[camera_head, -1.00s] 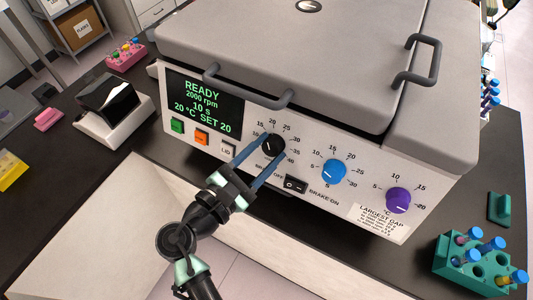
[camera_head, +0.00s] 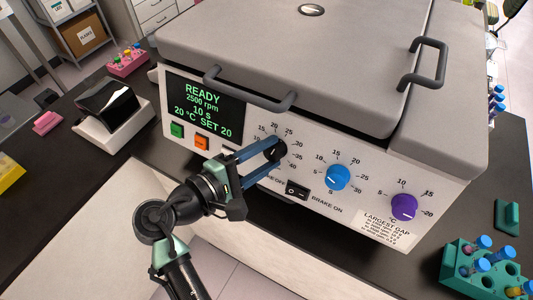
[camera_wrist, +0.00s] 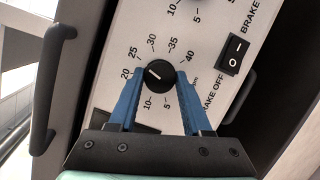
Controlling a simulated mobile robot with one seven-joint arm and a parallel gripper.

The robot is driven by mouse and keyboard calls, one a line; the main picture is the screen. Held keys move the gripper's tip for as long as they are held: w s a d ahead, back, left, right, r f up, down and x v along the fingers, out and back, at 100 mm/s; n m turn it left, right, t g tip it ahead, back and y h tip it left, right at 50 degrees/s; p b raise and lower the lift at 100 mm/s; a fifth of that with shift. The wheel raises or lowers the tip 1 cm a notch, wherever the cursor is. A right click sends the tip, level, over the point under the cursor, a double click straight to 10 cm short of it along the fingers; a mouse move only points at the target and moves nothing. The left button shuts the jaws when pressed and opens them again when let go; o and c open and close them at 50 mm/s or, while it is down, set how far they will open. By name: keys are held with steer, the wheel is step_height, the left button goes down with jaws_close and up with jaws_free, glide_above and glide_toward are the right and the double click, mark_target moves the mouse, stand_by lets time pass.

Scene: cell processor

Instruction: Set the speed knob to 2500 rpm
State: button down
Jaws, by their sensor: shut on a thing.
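The black speed knob (camera_wrist: 159,76) sits on the machine's white front panel, and its white pointer line is toward the upper left, near the 20 to 25 marks in the wrist view. My gripper (camera_wrist: 157,82) has its two blue fingers shut on the knob, one on each side. In the head view my gripper (camera_head: 277,149) reaches the knob from the lower left and hides most of it. The green-lit display (camera_head: 204,100) reads READY, 2500 rpm, 10 s, 20 °C, SET 20.
A blue knob (camera_head: 337,177) and a purple knob (camera_head: 404,207) are to the right on the panel. A black brake switch (camera_head: 297,191) is just below the speed knob. A grey lid handle (camera_head: 250,94) juts out above. A teal tube rack (camera_head: 480,270) stands at the lower right.

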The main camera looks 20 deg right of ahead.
stand_by(0.5)
steer(key=shift+c, duration=1.7)
jaws_free()
steer(key=shift+a, duration=0.1)
steer(key=b+v, duration=0.2)
steer(key=v, duration=1.1)
steer(key=shift+w+r, duration=0.1)
